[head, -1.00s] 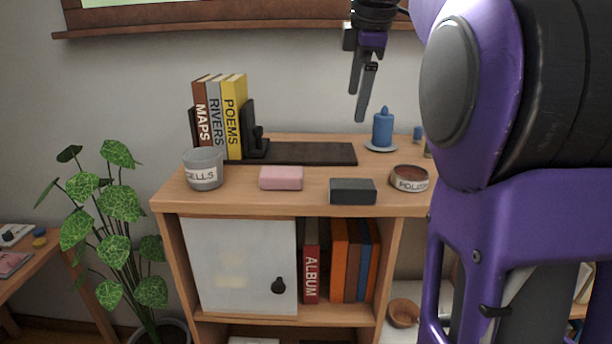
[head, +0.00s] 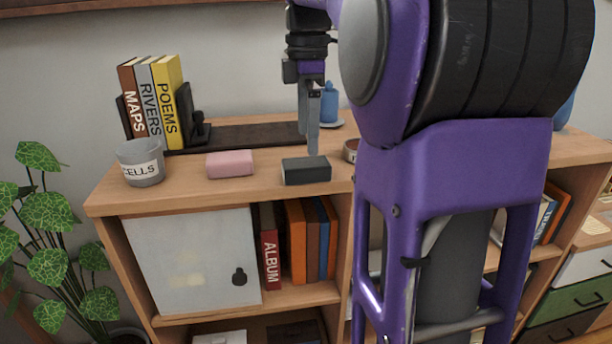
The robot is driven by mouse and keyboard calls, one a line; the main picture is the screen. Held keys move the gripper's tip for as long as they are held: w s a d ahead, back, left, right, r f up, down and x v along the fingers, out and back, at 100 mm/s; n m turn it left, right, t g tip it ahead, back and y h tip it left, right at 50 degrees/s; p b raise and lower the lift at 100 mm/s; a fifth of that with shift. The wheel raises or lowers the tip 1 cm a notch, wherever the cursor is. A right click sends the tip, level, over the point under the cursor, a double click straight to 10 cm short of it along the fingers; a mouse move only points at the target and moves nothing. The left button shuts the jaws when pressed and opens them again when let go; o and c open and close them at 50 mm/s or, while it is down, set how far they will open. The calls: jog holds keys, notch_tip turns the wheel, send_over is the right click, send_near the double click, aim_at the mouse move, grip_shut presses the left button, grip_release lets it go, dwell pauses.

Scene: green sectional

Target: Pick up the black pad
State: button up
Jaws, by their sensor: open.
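The black pad (head: 306,172) is a small dark grey block lying flat on top of the wooden cabinet (head: 208,195), near its front edge. My gripper (head: 311,152) points down with its open fingers just above and behind the pad's top in the head view. The fingers overlap each other from this side, and I see nothing between them. I cannot tell whether the tips touch the pad.
A pink block (head: 230,164) lies left of the pad, and a grey cup (head: 141,163) stands farther left. A round bowl (head: 350,150) is close at right, partly hidden by my arm.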

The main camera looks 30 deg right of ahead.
aim_at(306, 162)
jog(key=shift+w+f+b, duration=0.15)
jog(key=shift+f+b, duration=0.15)
jog(key=shift+f, duration=1.5)
jog(key=shift+w+f+b, duration=0.15)
jog(key=shift+f+b, duration=0.15)
jog(key=shift+f, duration=1.45)
jog(key=c, duration=1.5)
notch_tip(306, 162, up, 10)
jog(key=shift+p, duration=1.15)
jog(key=o, duration=0.8)
jog(key=c, duration=0.5)
